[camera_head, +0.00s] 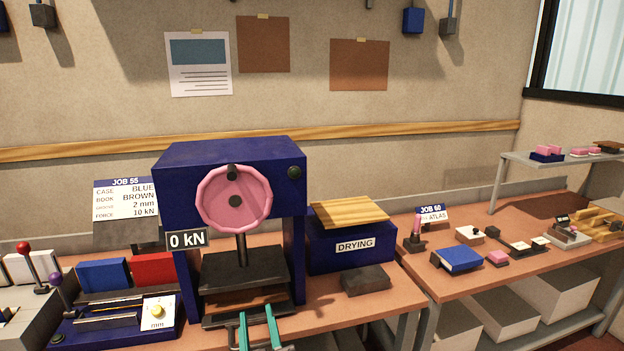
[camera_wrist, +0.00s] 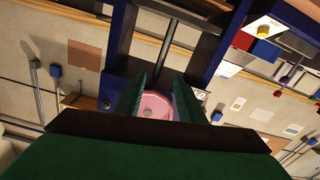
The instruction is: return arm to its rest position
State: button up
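My gripper (camera_head: 257,314) shows at the bottom of the head view, low in front of the press. Its two teal fingers are apart with nothing between them. In the wrist view the fingers of my gripper (camera_wrist: 160,84) are also apart, and the press's pink handwheel shows in the gap, beyond them. The blue press (camera_head: 230,153) has a pink handwheel (camera_head: 215,187) and a sign reading 0 kN (camera_head: 187,239). A brown piece (camera_head: 243,297) lies under its dark upper plate (camera_head: 240,270). Most of my arm is out of view.
A blue DRYING box (camera_head: 340,256) with a wooden top stands right of the press, with a dark block (camera_head: 366,280) before it. Levers (camera_head: 27,262) and blue and red pieces stand left. The right bench holds a blue book-like block (camera_head: 457,258) and several small tools.

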jog(key=s+d+f+m+h, duration=0.2)
jog(key=s+d+f, duration=0.1)
jog(key=s+f, duration=0.65)
jog(key=s+d+f+m+h, duration=0.2)
jog(key=s+d+f+m, duration=0.1)
jog(key=s+f, duration=0.7)
jog(key=s+d+f+g, duration=0.1)
jog(key=s+d+f, duration=0.1)
jog(key=s, duration=0.9)
jog(key=s+d+f+g, duration=0.1)
jog(key=s+d, duration=0.2)
jog(key=s, duration=0.8)
jog(key=shift+d+f+h, duration=0.35)
jog(key=shift+f+h, duration=0.05)
